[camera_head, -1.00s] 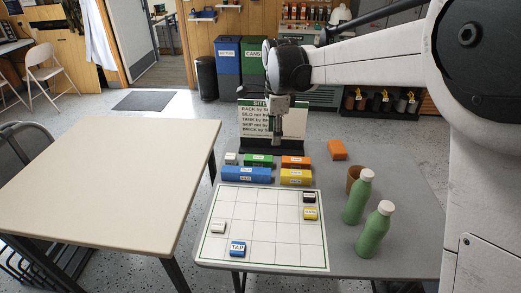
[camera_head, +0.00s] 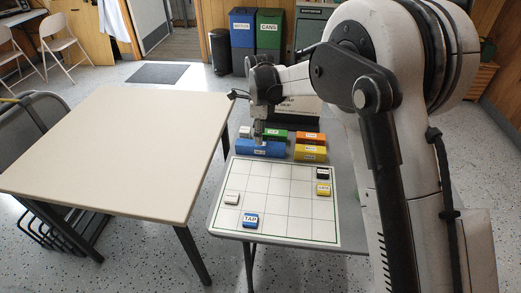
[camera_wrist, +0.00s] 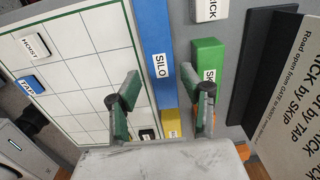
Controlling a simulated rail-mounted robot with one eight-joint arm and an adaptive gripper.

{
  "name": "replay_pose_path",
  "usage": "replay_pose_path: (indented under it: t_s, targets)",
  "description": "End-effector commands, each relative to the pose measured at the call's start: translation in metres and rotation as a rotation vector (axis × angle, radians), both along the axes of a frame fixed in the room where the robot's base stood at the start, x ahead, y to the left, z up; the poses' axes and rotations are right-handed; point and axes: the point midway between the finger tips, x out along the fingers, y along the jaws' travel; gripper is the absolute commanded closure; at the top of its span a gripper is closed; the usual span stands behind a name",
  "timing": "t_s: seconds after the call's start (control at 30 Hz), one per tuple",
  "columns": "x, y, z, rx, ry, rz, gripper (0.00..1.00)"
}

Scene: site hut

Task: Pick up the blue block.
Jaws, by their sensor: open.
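A long blue block (camera_head: 276,149) labelled SILO lies on the grey table just behind the white grid board. In the wrist view the blue block (camera_wrist: 158,40) runs from the top edge down between my fingers. My gripper (camera_wrist: 158,85) is open and empty, its fingers on either side of the block in that picture; its height above the block is hard to judge. In the head view my gripper (camera_head: 258,135) is over the block and covers part of it. A small blue tile (camera_head: 250,220) labelled TAP lies on the board; it also shows in the wrist view (camera_wrist: 31,82).
Close around are a white block (camera_head: 245,132), a green block (camera_head: 276,136), an orange block (camera_head: 309,139) and a yellow block (camera_head: 310,154). A dark-based sign (camera_wrist: 272,65) stands behind. The grid board (camera_head: 280,205) holds a few small tiles. A bare beige table (camera_head: 120,140) is left.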

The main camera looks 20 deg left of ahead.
Motion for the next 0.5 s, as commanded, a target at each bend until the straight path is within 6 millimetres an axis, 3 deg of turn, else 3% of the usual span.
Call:
replay_pose_path:
  t_s: [0.27,0.5]
  targets:
    - [0.000,0.000,-0.015,0.000,0.000,0.000,0.59]
    - [0.002,-0.002,-0.046,0.000,0.000,0.000,0.59]
